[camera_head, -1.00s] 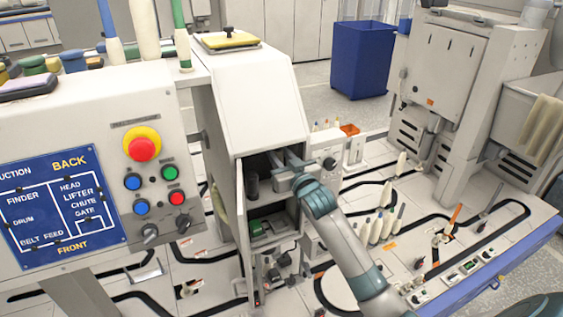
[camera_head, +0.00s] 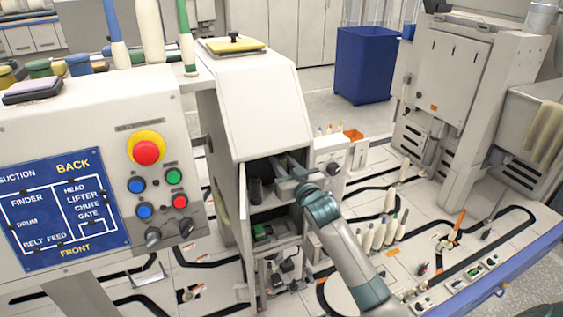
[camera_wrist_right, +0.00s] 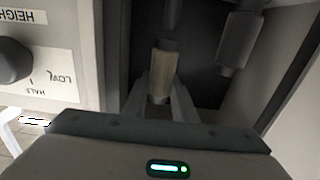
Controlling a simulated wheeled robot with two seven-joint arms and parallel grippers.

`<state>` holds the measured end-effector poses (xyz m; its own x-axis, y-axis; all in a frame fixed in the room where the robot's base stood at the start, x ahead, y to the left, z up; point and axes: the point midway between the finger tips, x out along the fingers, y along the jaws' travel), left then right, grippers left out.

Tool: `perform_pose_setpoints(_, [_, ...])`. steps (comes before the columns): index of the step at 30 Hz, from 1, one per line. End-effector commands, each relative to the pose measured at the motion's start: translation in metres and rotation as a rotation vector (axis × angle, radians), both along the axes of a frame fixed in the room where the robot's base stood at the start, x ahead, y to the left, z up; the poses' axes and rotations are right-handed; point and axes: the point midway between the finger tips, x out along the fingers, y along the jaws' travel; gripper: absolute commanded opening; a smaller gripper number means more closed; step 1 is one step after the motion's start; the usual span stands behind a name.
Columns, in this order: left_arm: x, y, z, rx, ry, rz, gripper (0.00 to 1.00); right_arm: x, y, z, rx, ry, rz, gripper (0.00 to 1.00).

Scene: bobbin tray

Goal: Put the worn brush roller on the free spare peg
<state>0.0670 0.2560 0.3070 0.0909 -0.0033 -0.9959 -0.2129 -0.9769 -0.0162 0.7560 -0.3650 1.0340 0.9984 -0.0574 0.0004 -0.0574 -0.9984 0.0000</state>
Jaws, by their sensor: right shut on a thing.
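In the right wrist view a tan, worn-looking roller (camera_wrist_right: 163,72) stands between the two fingers of my right gripper (camera_wrist_right: 160,98), which is shut on it. I take it to be the worn brush roller. In the head view my right gripper (camera_head: 285,175) reaches into the open cabinet (camera_head: 265,110), and the held roller is hard to make out there. A dark grey roller (camera_wrist_right: 236,45) is beside it, apart from my fingers; a dark cylinder also shows in the head view (camera_head: 256,190) left of my gripper. I cannot make out a bare peg. My left gripper is out of view.
The cabinet's open door (camera_head: 242,215) stands at the left of the opening. A side panel with a black knob (camera_wrist_right: 12,60) is close to my right gripper. A shelf with a green item (camera_head: 262,232) lies below. Several bobbins (camera_head: 380,235) stand to the right.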

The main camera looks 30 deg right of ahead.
Motion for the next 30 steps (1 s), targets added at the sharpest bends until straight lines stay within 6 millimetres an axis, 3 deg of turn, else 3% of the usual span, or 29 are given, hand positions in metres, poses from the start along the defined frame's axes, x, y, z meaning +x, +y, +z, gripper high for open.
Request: perform_pose_setpoints(30, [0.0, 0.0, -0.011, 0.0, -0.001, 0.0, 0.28, 0.0, 0.0, -0.021, 0.0, 0.0, 0.0, 0.02])
